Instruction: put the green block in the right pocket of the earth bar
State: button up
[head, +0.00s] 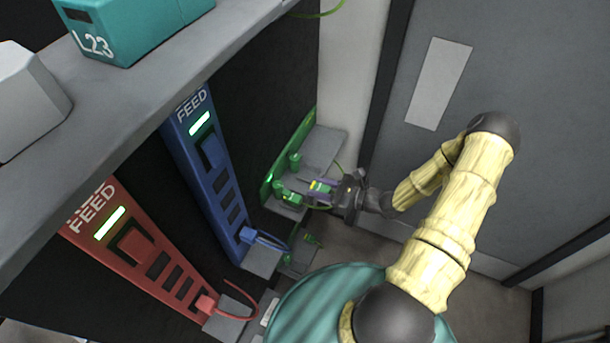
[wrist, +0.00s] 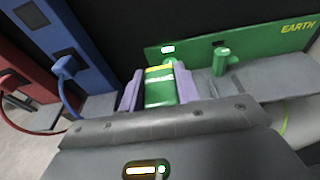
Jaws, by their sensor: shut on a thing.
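My gripper (wrist: 158,90) has purple fingers and is shut on the green block (wrist: 161,92), which has a yellow band along its far edge. In the head view, my gripper (head: 321,187) holds it over the grey ledge in front of the earth bar (head: 302,140). In the wrist view, the green earth bar (wrist: 262,45), lettered EARTH, stands just beyond the block. A white light glows on the bar behind the block. A green plug (wrist: 222,62) stands to the right, in front of a dark notch. The block's far end and any pocket under it are hidden.
The blue feed column (head: 212,160) and red feed column (head: 140,250) stand to the left, with cabled plugs at their feet. Green pieces (head: 290,198) and a lower green part (head: 311,238) sit near the bar. A grey door (head: 480,80) is at right.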

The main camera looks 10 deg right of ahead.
jog(key=shift+w+d+f+b, duration=0.15)
jog(key=shift+w+f+b, duration=0.25)
jog(key=shift+b, duration=0.35)
jog(key=w+f+b, duration=0.1)
jog(key=w+b, duration=0.3)
jog(key=b, duration=0.2)
jog(key=w+d+f+b, duration=0.1)
jog(key=w+f+b, duration=0.1)
jog(key=w+b, duration=0.2)
jog(key=w+d+f+b, duration=0.1)
jog(key=w+b, duration=0.3)
jog(key=b, duration=0.6)
jog(key=shift+f, duration=0.25)
jog(key=shift+w+a+r+b, duration=0.4)
jog(key=shift+w+b, duration=0.25)
jog(key=shift+b, duration=0.95)
jog(key=shift+w+a+r+b, duration=0.4)
jog(key=shift+w+b, duration=0.3)
jog(key=shift+b, duration=0.95)
jog(key=shift+w+a+r+b, duration=0.4)
jog(key=shift+w+b, duration=0.25)
jog(key=shift+b, duration=0.95)
send_over(308, 174)
notch_tip(308, 174, down, 6)
jog(key=shift+s+f, duration=0.1)
